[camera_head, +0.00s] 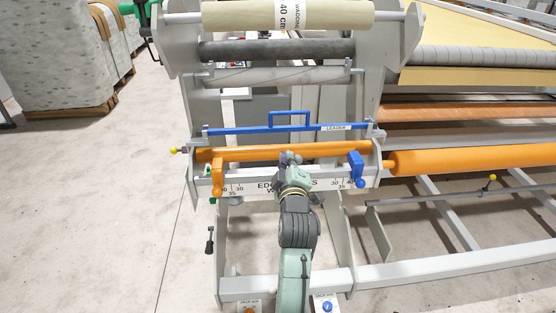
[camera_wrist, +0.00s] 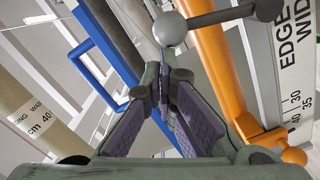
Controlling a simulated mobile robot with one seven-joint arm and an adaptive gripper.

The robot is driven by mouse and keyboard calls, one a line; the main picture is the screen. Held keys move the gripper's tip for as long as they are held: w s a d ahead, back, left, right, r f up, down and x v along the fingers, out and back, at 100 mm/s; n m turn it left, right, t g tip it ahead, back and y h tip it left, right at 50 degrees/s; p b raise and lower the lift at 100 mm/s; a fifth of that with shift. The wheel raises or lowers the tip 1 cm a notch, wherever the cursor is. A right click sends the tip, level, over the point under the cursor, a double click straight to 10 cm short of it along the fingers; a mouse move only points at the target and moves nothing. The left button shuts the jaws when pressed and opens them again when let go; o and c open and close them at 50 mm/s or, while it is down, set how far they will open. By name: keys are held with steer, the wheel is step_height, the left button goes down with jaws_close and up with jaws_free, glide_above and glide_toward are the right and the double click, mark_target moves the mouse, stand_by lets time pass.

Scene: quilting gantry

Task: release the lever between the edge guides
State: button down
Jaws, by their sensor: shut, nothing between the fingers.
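The lever (camera_wrist: 220,15) shows in the wrist view as a grey rod with a round grey knob, running from a dark hub at the top right across the orange roller. Its knob is just beyond my fingertips; I cannot tell whether they touch. My gripper (camera_wrist: 166,88) is shut and empty. In the head view my gripper (camera_head: 290,160) is over the rail between the orange edge guide (camera_head: 217,172) on the left and the blue edge guide (camera_head: 356,168) on the right, and my arm hides the lever. The orange guide also shows at lower right in the wrist view (camera_wrist: 268,140).
An orange roller (camera_head: 240,153) runs behind the rail. Above it is a blue leader bar (camera_head: 240,130) with a raised handle. Grey rollers and a wadding roll (camera_head: 240,14) are higher up. A black-handled lever (camera_head: 210,240) hangs at left. Open floor lies left.

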mark_target(302, 160)
steer(key=shift+d+f+m, duration=0.15)
steer(key=shift+d+m, duration=0.8)
steer(key=shift+d+f+m, duration=0.1)
steer(key=shift+d+m, duration=0.8)
steer(key=shift+m, duration=0.05)
